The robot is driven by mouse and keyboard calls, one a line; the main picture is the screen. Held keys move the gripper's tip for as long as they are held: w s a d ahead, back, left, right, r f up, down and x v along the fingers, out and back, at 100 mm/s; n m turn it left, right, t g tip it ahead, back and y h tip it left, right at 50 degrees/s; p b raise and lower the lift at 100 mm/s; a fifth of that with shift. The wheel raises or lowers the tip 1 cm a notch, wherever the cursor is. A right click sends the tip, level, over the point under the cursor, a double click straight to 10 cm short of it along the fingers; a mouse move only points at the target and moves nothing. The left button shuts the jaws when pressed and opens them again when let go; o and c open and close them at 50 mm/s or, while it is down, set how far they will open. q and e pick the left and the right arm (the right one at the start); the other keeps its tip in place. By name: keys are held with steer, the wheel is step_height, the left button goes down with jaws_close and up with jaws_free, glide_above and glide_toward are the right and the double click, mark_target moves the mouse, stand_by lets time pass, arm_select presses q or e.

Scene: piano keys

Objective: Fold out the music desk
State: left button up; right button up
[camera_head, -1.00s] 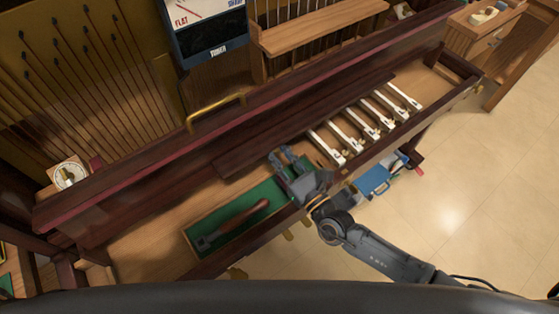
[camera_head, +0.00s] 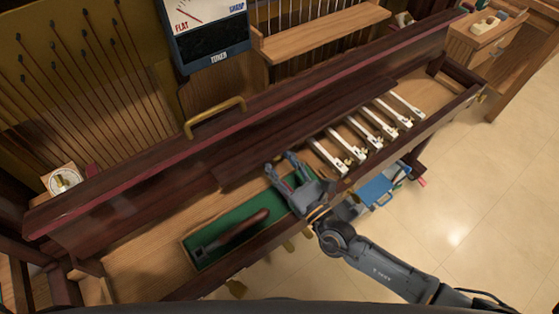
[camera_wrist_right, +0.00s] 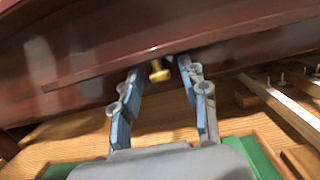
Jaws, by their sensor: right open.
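The music desk appears to be the long dark red-brown board (camera_head: 312,130) lying along the front of the piano, above the key bed. It also shows in the right wrist view (camera_wrist_right: 95,68) as a dark panel across the top. A small brass knob (camera_wrist_right: 158,72) sits at the panel's lower edge. My right gripper (camera_head: 280,163) is at the board's lower edge, over the end of the green tray. In the right wrist view its fingers (camera_wrist_right: 159,84) are apart, one on each side of the knob, with nothing visibly clamped. My left gripper is out of view.
A green-lined tray (camera_head: 187,245) with a wooden-handled tool (camera_head: 240,228) lies left of my right gripper. Several white keys (camera_head: 361,127) lie to its right. A brass handle (camera_head: 215,117) and a tuner (camera_head: 212,40) are behind. A blue object (camera_head: 376,190) is below the front rail.

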steer(key=v, duration=1.2)
